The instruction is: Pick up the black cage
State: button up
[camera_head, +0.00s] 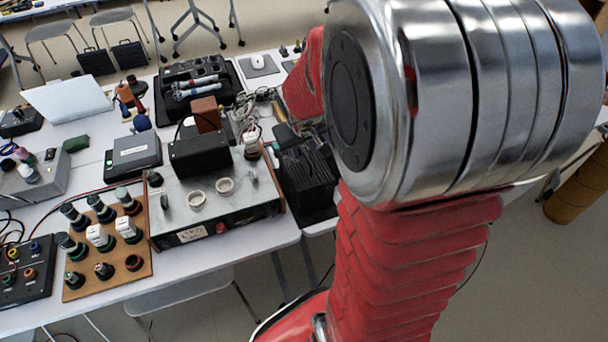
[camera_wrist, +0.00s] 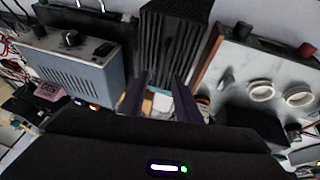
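The black cage (camera_head: 306,178) is a dark, ribbed box on the white table, right of the silver instrument box in the head view. My arm partly covers its right side. In the wrist view the ribbed cage (camera_wrist: 172,38) stands at the top centre, beyond the fingertips. My gripper (camera_wrist: 159,92) shows two dark fingers apart, with table and small items visible between them. It appears empty, pointing towards the cage. In the head view the fingers are hard to make out among the clutter behind my arm.
The silver instrument box (camera_head: 215,205) with two white rings stands close left of the cage; it is on the right in the wrist view (camera_wrist: 232,75). A grey-blue box (camera_wrist: 80,72) stands on the cage's other side. A wooden board (camera_head: 125,262) holds several bulbs. Free room is tight.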

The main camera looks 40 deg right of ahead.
aim_at(305, 155)
jog(key=shift+x, duration=1.75)
jog(key=shift+c, duration=0.6)
grip_shut()
